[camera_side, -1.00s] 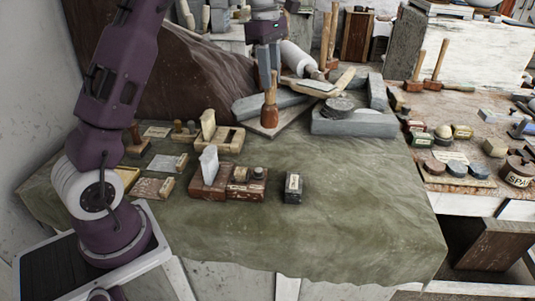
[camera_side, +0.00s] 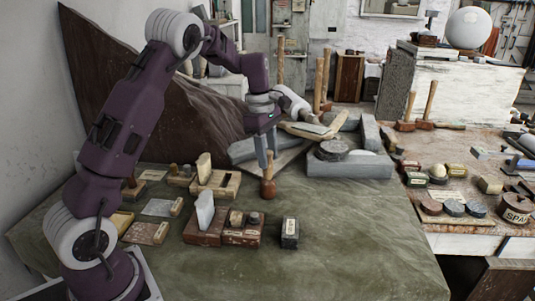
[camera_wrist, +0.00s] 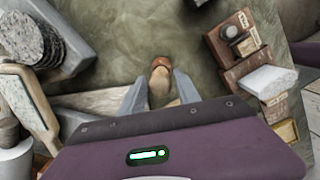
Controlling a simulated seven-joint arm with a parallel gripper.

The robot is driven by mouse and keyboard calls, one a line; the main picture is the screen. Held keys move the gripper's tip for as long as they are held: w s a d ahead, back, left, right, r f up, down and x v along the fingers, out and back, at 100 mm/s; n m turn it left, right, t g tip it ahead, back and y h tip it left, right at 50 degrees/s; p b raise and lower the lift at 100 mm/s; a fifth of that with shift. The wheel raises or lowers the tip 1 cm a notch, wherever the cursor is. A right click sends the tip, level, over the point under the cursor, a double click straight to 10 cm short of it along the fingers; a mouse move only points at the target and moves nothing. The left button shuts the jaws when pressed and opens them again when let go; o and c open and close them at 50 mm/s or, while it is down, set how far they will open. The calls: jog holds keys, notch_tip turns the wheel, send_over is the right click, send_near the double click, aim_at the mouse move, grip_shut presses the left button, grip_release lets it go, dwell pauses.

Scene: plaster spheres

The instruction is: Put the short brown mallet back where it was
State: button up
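The short brown mallet (camera_side: 268,188) is upright with its head down, over the green cloth behind the dark red box. I cannot tell whether its head touches the cloth. My gripper (camera_side: 266,155) points down from above and is shut on the mallet's handle. In the wrist view the mallet (camera_wrist: 161,72) shows between the two fingers (camera_wrist: 160,92), its head beyond their tips. The handle's upper part is hidden by the gripper.
The red box (camera_side: 208,238) with a white block and small black block (camera_side: 290,233) stand in front. A wooden tray (camera_side: 222,188) is to the left. A grey stone trough (camera_side: 350,168) and board stand behind right. Cloth at front right is clear.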

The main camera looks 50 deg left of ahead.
jog(key=shift+o, duration=0.4)
jog(key=shift+r, duration=0.35)
notch_tip(320, 180, up, 12)
jog(key=a, duration=0.1)
jog(key=s+d+r+m+t, duration=0.2)
jog(key=s+d+r+m, duration=0.45)
jog(key=s+d, duration=0.2)
jog(key=s+d+f+m+t, duration=0.1)
jog(key=s+d+f+m, duration=0.1)
jog(key=s+m, duration=0.3)
jog(key=s+d+f+m+t, duration=0.1)
jog(key=s+d+f+m, duration=0.2)
jog(key=s, duration=0.6)
jog(key=s+d+f+m+t+y, duration=0.1)
jog(key=s+d+f+m, duration=0.1)
jog(key=s+d+m, duration=0.2)
jog(key=s+m, duration=0.3)
jog(key=m, duration=0.1)
jog(key=shift+s+f, duration=0.3)
jog(key=shift+s, duration=0.05)
